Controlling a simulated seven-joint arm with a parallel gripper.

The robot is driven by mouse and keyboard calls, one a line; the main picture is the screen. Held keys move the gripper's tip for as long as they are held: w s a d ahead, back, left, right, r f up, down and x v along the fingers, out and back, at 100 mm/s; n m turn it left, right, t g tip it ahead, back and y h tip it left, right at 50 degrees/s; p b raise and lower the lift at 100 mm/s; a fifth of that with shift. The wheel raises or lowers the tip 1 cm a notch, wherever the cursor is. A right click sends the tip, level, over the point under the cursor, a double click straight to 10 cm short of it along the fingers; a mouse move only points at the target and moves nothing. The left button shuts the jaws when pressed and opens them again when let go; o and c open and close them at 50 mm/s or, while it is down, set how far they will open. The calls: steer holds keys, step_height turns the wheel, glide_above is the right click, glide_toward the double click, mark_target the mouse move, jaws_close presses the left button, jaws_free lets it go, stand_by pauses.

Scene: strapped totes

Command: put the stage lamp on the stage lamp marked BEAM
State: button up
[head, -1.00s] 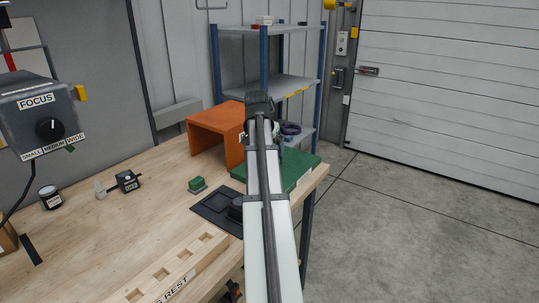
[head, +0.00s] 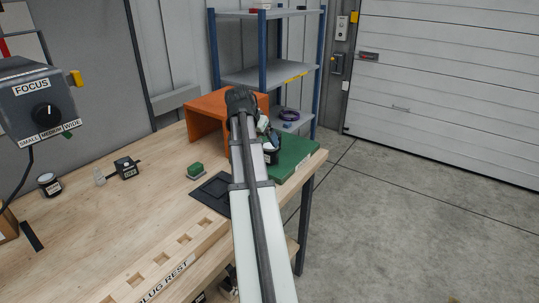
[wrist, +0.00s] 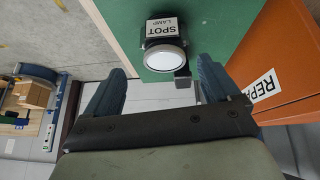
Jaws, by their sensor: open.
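A lamp labelled SPOT LAMP (wrist: 165,52) with a round white face and dark body is on the green surface in the wrist view. My gripper (wrist: 160,70) is open, with its two blue-grey fingers on either side of the lamp's near edge and nothing visibly held. In the head view my arm covers most of the gripper, and a dark and white item (head: 271,153) shows just right of the arm over the green board. I cannot read a BEAM mark anywhere. A small black box with a label (head: 127,168) and a dark round item (head: 49,184) sit at the bench's left.
The green board (head: 301,163) lies at the bench's right edge. An orange open box (head: 205,108) stands behind it; its label begins REPA in the wrist view. Shelving (head: 262,75) stands behind.

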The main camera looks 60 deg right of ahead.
mark_target(271, 149)
steer(key=w+a+f+m+g+h, duration=0.2)
steer(key=w+a+f+m+h, duration=0.1)
steer(key=a+h, duration=0.4)
steer(key=x, duration=0.7)
steer(key=shift+s+d+f, duration=0.1)
steer(key=shift+s+d, duration=0.05)
steer(key=shift+d, duration=0.05)
steer(key=shift+x, duration=3.1)
steer(key=shift+s, duration=0.1)
steer(key=shift+c, duration=0.3)
steer(key=shift+r, duration=0.2)
steer(key=c, duration=1.3)
steer(key=shift+r, duration=0.55)
steer(key=s, duration=1.8)
steer(key=shift+r, duration=0.2)
